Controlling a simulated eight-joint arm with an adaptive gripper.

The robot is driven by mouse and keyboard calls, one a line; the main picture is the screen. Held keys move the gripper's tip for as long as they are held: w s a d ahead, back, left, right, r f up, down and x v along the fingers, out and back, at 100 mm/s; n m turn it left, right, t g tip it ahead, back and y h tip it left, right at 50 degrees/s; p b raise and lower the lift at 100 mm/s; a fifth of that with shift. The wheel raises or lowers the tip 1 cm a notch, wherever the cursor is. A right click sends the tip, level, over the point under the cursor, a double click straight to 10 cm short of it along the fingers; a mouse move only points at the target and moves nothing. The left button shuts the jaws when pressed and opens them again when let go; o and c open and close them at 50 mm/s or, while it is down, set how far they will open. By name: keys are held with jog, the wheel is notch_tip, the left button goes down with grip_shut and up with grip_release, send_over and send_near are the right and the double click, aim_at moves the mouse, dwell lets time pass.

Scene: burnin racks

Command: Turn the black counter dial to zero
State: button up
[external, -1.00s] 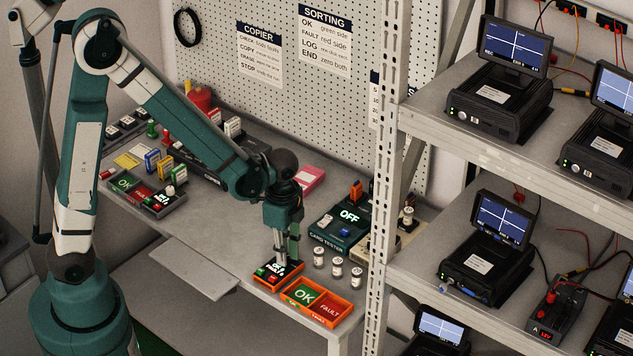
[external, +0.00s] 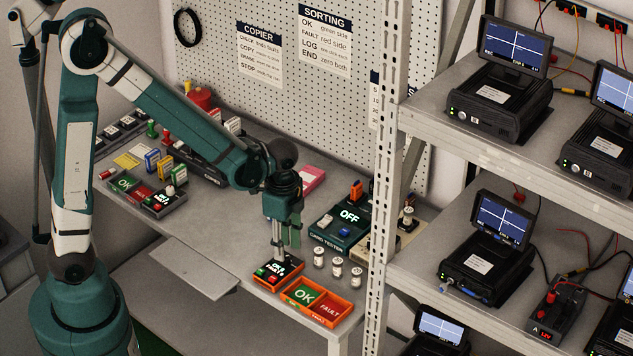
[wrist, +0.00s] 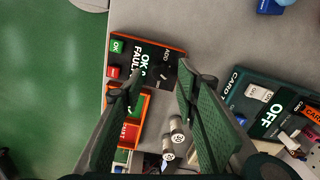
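The orange-edged black counter box (external: 262,279) lies near the table's front edge, with a green and a red button and white "OK" and "FAULT" lettering. In the wrist view the counter box (wrist: 122,36) lies below the fingertips. Its black dial is hard to make out against the dark face. My gripper (external: 279,252) points down over the box. In the wrist view my gripper (wrist: 160,73) has its two fingers clearly apart with nothing held between them. I cannot tell whether the fingertips straddle the dial; the fingers hide part of the box.
An orange tray (external: 287,300) with green OK and red FAULT halves sits beside the box. Several small white-topped cylinders (external: 337,268) stand to the right. The green card tester (external: 335,239), showing OFF, is behind them. A metal rack upright (external: 385,180) rises at the right.

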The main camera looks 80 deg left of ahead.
notch_tip(320, 180, up, 9)
dwell(0.6)
jog(key=shift+f, duration=0.1)
dwell(0.3)
jog(key=n+p, duration=0.5)
send_over(286, 257)
jog(key=shift+y, duration=0.3)
jog(key=shift+s+d+f, duration=0.1)
jog(key=shift+d+f, duration=0.05)
jog(key=shift+f, duration=1.9)
jog(key=shift+f, duration=0.15)
jog(key=shift+a+f+b, duration=0.2)
jog(key=shift+f+b, duration=0.35)
jog(key=shift+f, duration=3.25)
